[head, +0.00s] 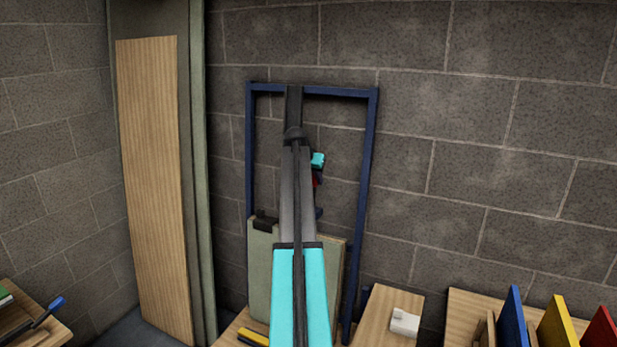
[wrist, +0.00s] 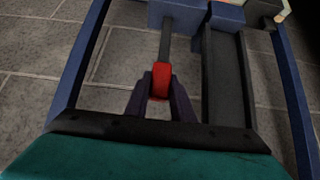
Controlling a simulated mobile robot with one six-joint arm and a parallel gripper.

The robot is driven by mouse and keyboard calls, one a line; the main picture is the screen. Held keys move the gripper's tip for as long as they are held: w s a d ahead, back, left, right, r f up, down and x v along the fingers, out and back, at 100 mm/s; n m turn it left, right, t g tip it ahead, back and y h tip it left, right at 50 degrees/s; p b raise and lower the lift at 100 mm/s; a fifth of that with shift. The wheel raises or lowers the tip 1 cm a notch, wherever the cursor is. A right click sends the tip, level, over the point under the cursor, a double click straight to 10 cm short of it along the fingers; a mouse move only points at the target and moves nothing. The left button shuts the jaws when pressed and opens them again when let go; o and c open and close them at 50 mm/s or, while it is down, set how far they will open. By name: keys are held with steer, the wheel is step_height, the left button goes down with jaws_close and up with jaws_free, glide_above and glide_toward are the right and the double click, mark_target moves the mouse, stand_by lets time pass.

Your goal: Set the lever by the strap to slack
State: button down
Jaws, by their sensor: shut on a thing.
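In the wrist view, my gripper (wrist: 160,88) has its two dark purple fingers closed on the red end of a lever (wrist: 160,74). The lever's grey bar (wrist: 166,42) runs up from the red end to a blue block (wrist: 184,13). A dark strap-like strip (wrist: 229,80) runs beside the lever on the right, apart from it. In the head view, my arm hides most of the lever; only a bit of red shows at its right side. Which setting the lever is at cannot be told.
A blue upright frame (head: 370,170) stands against the block wall around the lever. A pale green panel (head: 260,275) leans at its lower left. A wooden board (head: 155,180) stands further left. Coloured upright panels (head: 560,325) stand at lower right, near a small white block (head: 405,322).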

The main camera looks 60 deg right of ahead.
steer(key=shift+a+f, duration=0.1)
steer(key=shift+f, duration=0.35)
steer(key=c, duration=1.9)
jaws_free()
steer(key=o, duration=0.4)
steer(key=shift+r, duration=0.25)
steer(key=shift+a+r, duration=0.2)
steer(key=shift+r, duration=0.25)
steer(key=b+v, duration=0.4)
steer(key=v, duration=0.8)
steer(key=shift+a+r, duration=0.15)
steer(key=shift+r, duration=0.2)
